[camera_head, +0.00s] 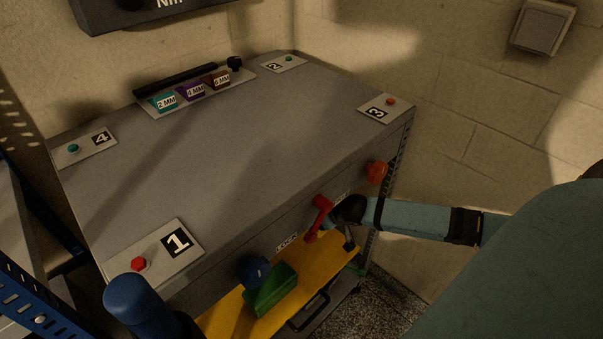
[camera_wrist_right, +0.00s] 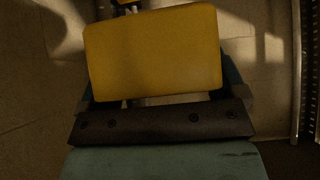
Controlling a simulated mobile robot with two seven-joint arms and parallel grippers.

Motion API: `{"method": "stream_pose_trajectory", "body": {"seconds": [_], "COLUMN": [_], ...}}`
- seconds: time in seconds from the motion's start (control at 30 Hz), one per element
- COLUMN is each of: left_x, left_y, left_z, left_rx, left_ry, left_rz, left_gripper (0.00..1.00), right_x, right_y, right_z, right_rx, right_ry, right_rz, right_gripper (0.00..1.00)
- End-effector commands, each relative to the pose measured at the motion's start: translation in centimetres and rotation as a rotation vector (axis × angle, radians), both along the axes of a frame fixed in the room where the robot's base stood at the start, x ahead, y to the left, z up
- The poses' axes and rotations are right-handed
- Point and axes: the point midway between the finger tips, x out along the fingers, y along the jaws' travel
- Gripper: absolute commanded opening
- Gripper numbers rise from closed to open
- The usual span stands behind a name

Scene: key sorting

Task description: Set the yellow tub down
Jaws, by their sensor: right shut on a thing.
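The yellow tub (camera_wrist_right: 153,52) fills the upper middle of the right wrist view, a plain face with rounded corners. My right gripper (camera_wrist_right: 160,98) is shut on it, with the dark gripper base just below it. The tub is held tilted slightly in that view, and its contents and underside do not show. I cannot make the tub out in the head view. There my right arm comes in from the right and ends in a dark part close to a red handle (camera_head: 318,215). My left gripper is not in view.
A blue knob (camera_head: 254,270) and an orange knob (camera_head: 377,170) stick out in front.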

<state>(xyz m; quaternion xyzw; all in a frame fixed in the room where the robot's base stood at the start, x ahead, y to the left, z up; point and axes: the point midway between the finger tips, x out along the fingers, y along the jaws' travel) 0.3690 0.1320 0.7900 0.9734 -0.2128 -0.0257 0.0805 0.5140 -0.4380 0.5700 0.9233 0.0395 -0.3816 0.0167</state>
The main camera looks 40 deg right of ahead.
Motion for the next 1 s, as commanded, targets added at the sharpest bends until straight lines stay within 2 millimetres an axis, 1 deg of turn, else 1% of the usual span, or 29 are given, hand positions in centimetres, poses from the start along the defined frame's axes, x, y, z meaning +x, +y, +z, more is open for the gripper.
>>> {"method": "stream_pose_trajectory", "body": {"seconds": [0.03,0.13,0.23,0.27,0.3,0.4,0.5,0.67,0.9,1.0], "left_x": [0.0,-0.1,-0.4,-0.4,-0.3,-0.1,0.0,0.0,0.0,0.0], "left_y": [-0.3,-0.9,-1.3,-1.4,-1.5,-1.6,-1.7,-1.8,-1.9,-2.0], "left_z": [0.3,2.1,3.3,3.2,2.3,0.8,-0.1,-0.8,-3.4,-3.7], "left_rx": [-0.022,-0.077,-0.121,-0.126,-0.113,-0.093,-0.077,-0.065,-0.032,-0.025], "left_ry": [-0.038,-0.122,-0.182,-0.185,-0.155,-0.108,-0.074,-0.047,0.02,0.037], "left_rz": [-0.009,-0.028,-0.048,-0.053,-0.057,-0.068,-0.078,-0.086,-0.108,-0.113], "left_gripper": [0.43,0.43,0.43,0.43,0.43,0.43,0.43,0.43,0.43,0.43], "right_x": [-0.1,0.0,0.0,0.0,0.0,0.0,0.0,0.0,0.0,0.0], "right_y": [0.1,0.0,0.0,0.0,0.0,0.0,0.0,0.1,0.0,0.0], "right_z": [-1.9,-4.7,-7.5,-8.2,-9.3,-11.6,-13.1,-14.2,-17.8,-18.3], "right_rx": [0.0,0.001,0.001,0.001,0.001,0.001,-0.001,0.0,0.0,0.0], "right_ry": [0.003,0.002,0.002,0.001,0.001,0.001,0.001,0.0,0.0,0.001], "right_rz": [-0.001,-0.002,-0.002,-0.001,-0.001,-0.001,-0.001,0.0,0.0,0.0], "right_gripper": [0.63,0.63,0.63,0.63,0.63,0.63,0.63,0.63,0.63,0.63]}}
